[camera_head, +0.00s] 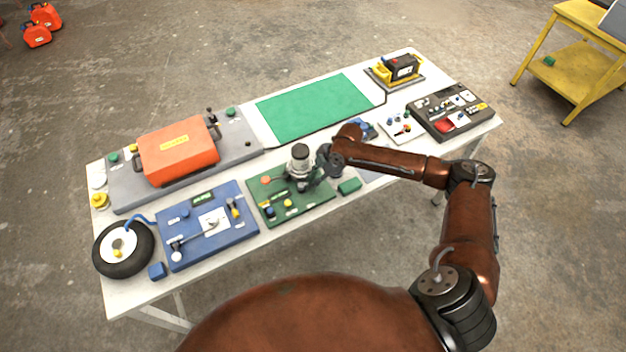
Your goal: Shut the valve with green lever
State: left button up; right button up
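A green board (268,187) lies at the front middle of the white table. My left gripper is not in view.
A green block (349,186) lies just right of the board. An orange case (178,150) and green mat (314,105) lie behind. A dark control panel (450,110) is right.

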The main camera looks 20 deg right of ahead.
jog(key=shift+o, duration=0.8)
